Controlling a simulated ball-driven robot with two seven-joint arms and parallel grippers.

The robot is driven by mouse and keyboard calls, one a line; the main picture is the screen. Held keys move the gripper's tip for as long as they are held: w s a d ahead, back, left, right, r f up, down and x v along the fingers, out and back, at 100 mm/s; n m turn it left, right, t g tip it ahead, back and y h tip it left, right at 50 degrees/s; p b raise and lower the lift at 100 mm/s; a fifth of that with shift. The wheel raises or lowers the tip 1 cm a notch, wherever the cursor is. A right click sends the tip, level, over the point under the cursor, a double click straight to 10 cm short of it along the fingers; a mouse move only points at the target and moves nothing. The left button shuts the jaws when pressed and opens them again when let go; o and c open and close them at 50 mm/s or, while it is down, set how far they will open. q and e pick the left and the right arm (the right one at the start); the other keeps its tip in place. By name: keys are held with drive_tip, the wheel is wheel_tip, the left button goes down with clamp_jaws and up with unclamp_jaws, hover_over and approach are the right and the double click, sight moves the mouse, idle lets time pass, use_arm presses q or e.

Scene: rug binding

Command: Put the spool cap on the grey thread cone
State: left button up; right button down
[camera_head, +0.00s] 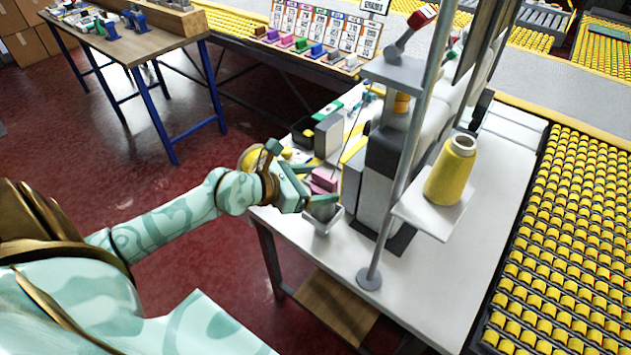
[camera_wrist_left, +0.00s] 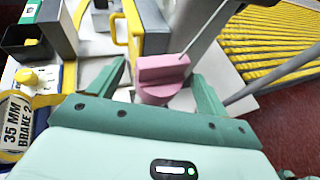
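A pink block-like piece (camera_head: 325,179), which looks like the spool cap, sits at the left end of the white table. It also shows in the left wrist view (camera_wrist_left: 162,76), with a raised ridge on top. A small grey body (camera_head: 323,208) is right below it; whether this is the grey thread cone I cannot tell. My left gripper (camera_head: 322,183) is open, its fingers on either side of the pink piece. In the left wrist view (camera_wrist_left: 158,72) a narrow gap shows beside each finger. My right gripper is out of view.
A yellow thread cone (camera_head: 450,172) stands on a white shelf (camera_head: 428,214) beside a grey pole (camera_head: 408,150). The grey machine body (camera_head: 382,165) stands close right of my gripper. A grey box (camera_head: 328,136) is just behind. The table's front right is clear.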

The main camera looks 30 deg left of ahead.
use_arm(q)
drive_tip(key=shift+r, duration=0.35)
drive_tip(key=p+v, duration=0.2)
drive_tip(key=v, duration=1)
drive_tip(key=shift+r, duration=0.4)
